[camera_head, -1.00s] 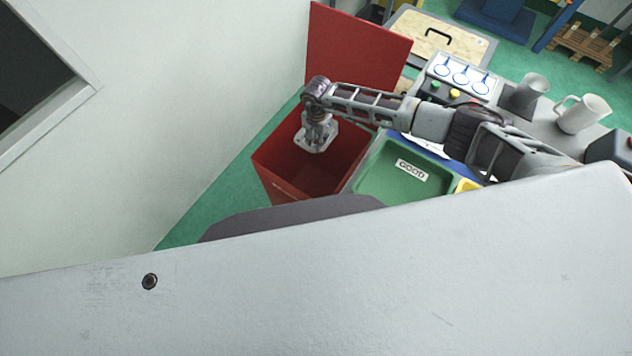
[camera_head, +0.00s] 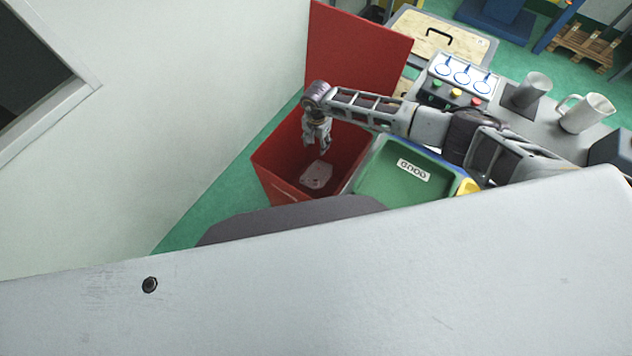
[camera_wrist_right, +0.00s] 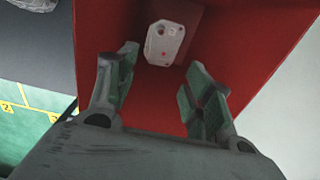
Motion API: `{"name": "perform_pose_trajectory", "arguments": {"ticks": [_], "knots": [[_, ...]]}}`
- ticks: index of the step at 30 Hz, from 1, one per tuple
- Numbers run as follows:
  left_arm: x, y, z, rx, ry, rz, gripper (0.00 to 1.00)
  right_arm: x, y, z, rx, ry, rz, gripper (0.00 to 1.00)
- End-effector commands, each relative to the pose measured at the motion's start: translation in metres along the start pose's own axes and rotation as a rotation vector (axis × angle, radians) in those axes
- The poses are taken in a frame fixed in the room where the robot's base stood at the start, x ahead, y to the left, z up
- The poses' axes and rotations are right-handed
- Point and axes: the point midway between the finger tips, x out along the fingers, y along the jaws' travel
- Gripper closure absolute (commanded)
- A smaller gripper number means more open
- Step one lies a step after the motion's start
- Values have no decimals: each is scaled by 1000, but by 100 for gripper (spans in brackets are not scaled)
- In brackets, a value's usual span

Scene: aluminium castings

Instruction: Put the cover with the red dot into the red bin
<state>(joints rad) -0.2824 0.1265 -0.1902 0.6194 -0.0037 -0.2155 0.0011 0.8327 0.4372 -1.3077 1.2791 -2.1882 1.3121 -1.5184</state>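The grey metal cover (camera_head: 317,176) is inside the red bin (camera_head: 275,180), below my right gripper (camera_head: 319,148). In the right wrist view the cover (camera_wrist_right: 164,43) lies deep in the bin (camera_wrist_right: 262,50), and a small red dot shows on its face. My right gripper (camera_wrist_right: 160,95) is open and empty, its fingers spread above the cover and apart from it. My left gripper is not in view.
The bin's red lid (camera_head: 358,50) stands raised behind it. A green tray labelled GOOD (camera_head: 385,180) sits right of the bin. A button box (camera_head: 452,95), a grey cup (camera_head: 531,90) and a white jug (camera_head: 588,112) stand farther right. A pale wall is at left.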

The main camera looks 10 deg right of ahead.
Motion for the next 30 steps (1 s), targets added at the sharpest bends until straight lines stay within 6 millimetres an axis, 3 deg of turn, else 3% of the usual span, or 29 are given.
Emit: {"name": "perform_pose_trajectory", "arguments": {"ticks": [5,8,14,22,30], "knots": [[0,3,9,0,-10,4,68,0,0,0,0,0,1,48],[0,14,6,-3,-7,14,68,1,1,0,0,-1,2,48],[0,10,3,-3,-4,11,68,-6,0,0,1,0,1,48],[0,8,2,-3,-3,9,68,-32,0,-1,-1,2,0,48],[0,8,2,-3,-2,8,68,-74,-1,-1,-1,1,-1,48]]}}
